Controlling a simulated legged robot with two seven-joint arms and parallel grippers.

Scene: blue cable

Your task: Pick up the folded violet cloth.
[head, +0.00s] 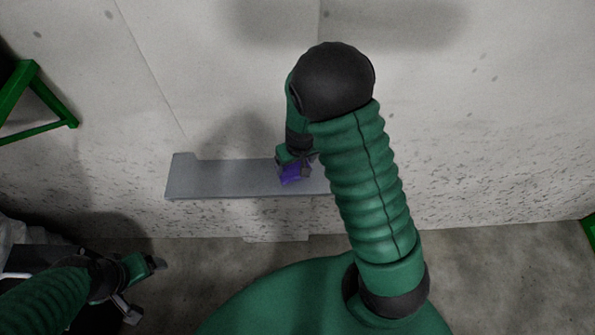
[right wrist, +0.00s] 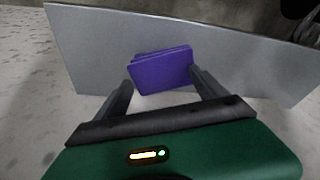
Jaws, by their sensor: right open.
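The folded violet cloth (head: 290,175) lies on a grey shelf (head: 225,178) and is partly covered by my right gripper (head: 297,167) in the head view. In the right wrist view the cloth (right wrist: 162,71) shows as a folded block with stacked layers, beyond and between the fingertips. My right gripper (right wrist: 165,93) is open, one finger to each side of the cloth's near edge. I cannot tell whether the fingers touch it. My left gripper (head: 144,288) is at the lower left of the head view, far from the cloth, with its fingers spread and nothing between them.
The shelf is narrow and stands against a pale, speckled wall (head: 470,120). My right arm hides its right part. A green frame (head: 38,95) stands at the left edge.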

